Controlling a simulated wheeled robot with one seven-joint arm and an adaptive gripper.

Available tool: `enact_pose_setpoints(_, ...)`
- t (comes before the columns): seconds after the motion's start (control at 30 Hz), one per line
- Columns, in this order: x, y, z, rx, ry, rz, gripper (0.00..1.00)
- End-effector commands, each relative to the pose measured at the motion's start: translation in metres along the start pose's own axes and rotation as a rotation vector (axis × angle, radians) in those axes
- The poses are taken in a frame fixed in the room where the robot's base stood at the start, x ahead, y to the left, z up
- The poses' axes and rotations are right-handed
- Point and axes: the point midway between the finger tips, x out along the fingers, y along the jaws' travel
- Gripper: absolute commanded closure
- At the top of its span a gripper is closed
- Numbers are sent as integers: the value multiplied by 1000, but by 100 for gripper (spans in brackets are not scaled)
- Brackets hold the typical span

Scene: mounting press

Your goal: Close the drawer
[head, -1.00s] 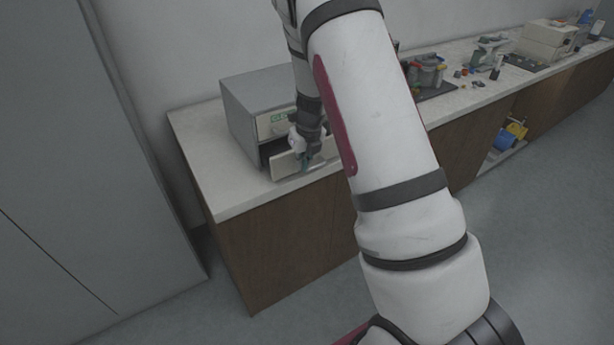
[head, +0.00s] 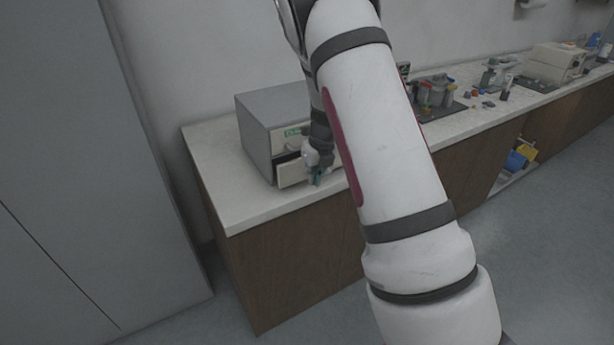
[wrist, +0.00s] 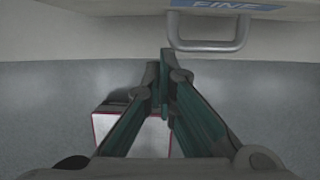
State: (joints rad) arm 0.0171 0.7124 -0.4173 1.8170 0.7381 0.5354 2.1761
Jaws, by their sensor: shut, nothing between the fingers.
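A grey cabinet (head: 262,125) stands on the counter, and its lower drawer (head: 291,172) sticks out of the front, open part way. My gripper (head: 316,180) is shut and empty, at the right part of the drawer front in the head view. In the wrist view my gripper (wrist: 166,85) has its fingertips together below a grey handle (wrist: 208,42) on a pale front with a blue label (wrist: 226,4). The fingertips are close to that front; I cannot tell whether they touch. My arm hides the right side of the cabinet.
The counter (head: 222,185) is clear left of the cabinet. To the right are a dark mat (head: 455,108) with containers, small loose parts and a beige machine (head: 558,62). A tall grey cabinet (head: 80,170) stands at the left. My arm crosses the middle.

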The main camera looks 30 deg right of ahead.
Motion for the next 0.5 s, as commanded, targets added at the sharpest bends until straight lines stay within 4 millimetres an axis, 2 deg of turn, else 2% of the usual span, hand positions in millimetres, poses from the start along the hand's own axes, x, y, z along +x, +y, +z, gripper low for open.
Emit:
enact_pose_setpoints(0.07,-7,-6,-3,-1,-4,-1,100)
enact_pose_setpoints(0.5,-85,-4,-3,-2,-2,0,100)
